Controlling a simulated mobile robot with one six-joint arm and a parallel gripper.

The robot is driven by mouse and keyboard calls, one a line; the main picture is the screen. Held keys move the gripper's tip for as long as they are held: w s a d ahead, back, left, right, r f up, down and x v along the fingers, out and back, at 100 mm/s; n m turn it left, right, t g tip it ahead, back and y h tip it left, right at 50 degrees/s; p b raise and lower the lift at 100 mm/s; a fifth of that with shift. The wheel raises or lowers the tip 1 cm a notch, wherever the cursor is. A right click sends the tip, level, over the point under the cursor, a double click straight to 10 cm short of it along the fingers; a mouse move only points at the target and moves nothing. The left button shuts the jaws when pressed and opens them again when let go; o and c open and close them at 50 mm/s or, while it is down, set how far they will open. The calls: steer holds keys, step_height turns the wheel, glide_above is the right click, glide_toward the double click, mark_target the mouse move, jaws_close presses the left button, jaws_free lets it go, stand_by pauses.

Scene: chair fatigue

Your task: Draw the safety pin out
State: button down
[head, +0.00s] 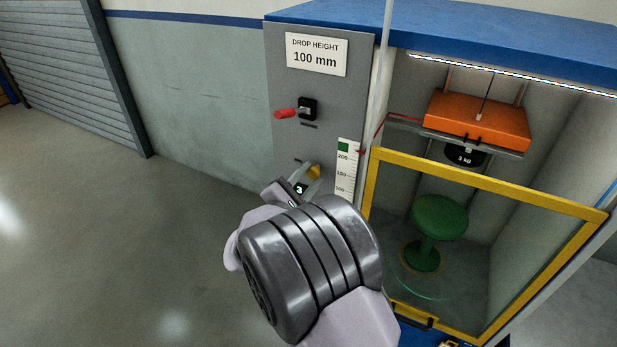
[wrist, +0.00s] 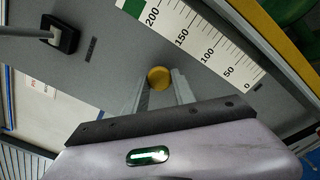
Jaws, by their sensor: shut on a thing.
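The safety pin shows as a round yellow knob (head: 314,172) low on the grey front panel of the test cabinet, left of the height scale. It also shows in the wrist view (wrist: 158,77), between the tips of my two fingers. My gripper (head: 308,174) is shut on this yellow knob. The pin's shaft is hidden, so I cannot tell how deep it sits in the panel.
Above the knob is a red-handled lever (head: 285,113) on a black block. To the right are the white height scale (head: 346,170) and a yellow-framed guard (head: 480,178). Behind it, an orange weight block (head: 478,118) hangs above a green stool (head: 438,218). Floor at left is clear.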

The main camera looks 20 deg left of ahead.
steer(key=s+b, duration=0.1)
steer(key=s, duration=0.6)
steer(key=shift+b, duration=0.3)
steer(key=shift+s+a+f, duration=0.1)
steer(key=shift+f, duration=0.05)
steer(key=c, duration=1)
jaws_free()
steer(key=shift+s, duration=0.15)
steer(key=shift+c, duration=0.2)
steer(key=s+p, duration=0.3)
steer(key=s, duration=1.4)
steer(key=shift+s+a, duration=0.2)
steer(key=shift+a, duration=0.1)
steer(key=shift+w, duration=0.1)
